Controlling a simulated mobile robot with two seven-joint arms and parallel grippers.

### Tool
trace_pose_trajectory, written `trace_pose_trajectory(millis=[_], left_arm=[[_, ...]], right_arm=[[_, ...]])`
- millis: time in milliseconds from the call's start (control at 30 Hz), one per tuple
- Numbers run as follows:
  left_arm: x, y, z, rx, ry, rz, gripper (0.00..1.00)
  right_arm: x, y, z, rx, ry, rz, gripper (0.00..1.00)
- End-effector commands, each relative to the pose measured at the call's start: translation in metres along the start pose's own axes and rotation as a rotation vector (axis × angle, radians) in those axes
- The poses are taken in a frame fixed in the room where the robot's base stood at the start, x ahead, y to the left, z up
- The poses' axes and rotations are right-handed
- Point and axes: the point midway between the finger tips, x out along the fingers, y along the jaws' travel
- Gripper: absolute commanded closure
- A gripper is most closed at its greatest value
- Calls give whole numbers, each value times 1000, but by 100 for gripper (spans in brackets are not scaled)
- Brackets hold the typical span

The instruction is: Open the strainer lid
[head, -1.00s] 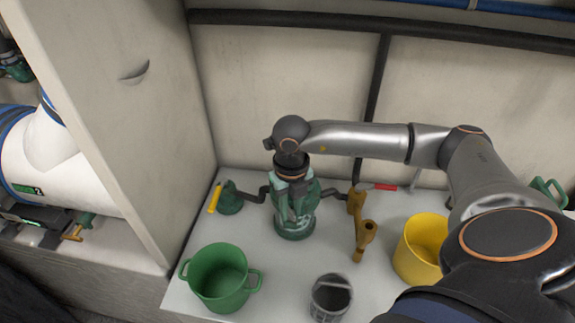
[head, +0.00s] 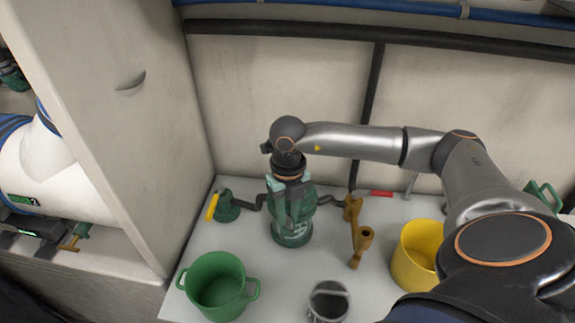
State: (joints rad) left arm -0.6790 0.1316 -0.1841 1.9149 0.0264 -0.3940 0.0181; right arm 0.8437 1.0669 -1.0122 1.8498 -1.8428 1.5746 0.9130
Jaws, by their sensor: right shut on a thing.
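The strainer (head: 293,232) is a green upright body on the white bench, with dark pipes running from both sides. My right gripper (head: 288,200) points down from above and is shut at the strainer's top, on its lid. The lid itself is mostly hidden by the gripper and wrist, so I cannot tell how far it is turned. My left gripper is not in view.
A green pot (head: 217,290) stands front left and a dark strainer basket (head: 328,301) front centre. A yellow bucket (head: 416,255) is at right. A yellow-handled green valve (head: 226,206) and a brass fitting with a red handle (head: 359,238) flank the strainer.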

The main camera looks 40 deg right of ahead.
Motion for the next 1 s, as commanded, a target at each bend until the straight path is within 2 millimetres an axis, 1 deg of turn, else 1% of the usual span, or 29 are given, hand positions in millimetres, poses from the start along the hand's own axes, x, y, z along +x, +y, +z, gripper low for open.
trace_pose_trajectory(millis=[33, 667, 700, 933, 1000], left_arm=[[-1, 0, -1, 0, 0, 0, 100], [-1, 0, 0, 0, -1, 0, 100], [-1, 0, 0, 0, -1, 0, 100], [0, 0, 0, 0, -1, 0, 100], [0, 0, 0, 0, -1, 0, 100]], right_arm=[[-7, -3, 5, 7, -18, -2, 100], [-7, -4, 6, 9, -20, -6, 100], [-7, -4, 6, 9, -20, -6, 69], [-5, -3, 4, 6, -14, -4, 44], [-4, -2, 4, 6, -12, -4, 44]])
